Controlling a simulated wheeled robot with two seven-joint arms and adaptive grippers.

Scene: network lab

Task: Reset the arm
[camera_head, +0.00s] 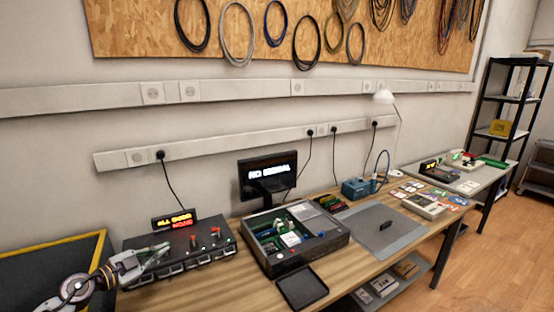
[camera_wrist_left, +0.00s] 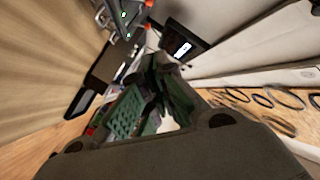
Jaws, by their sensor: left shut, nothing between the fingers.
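My left arm comes in at the lower left of the head view. Its left gripper (camera_head: 160,252) is shut and empty, over the left end of a black switch panel (camera_head: 200,262). I cannot tell if it touches the panel. In the left wrist view the dark and green fingers of the left gripper (camera_wrist_left: 158,85) show in the middle, with nothing between them. My right gripper is in neither view.
On the wooden table stand a lit sign (camera_head: 175,221), a monitor (camera_head: 267,175) reading "NO SIGNAL", an open case (camera_head: 290,262) of parts, a black tray (camera_head: 302,287) and a grey mat (camera_head: 395,240). A yellow-edged black panel (camera_head: 50,262) is at left.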

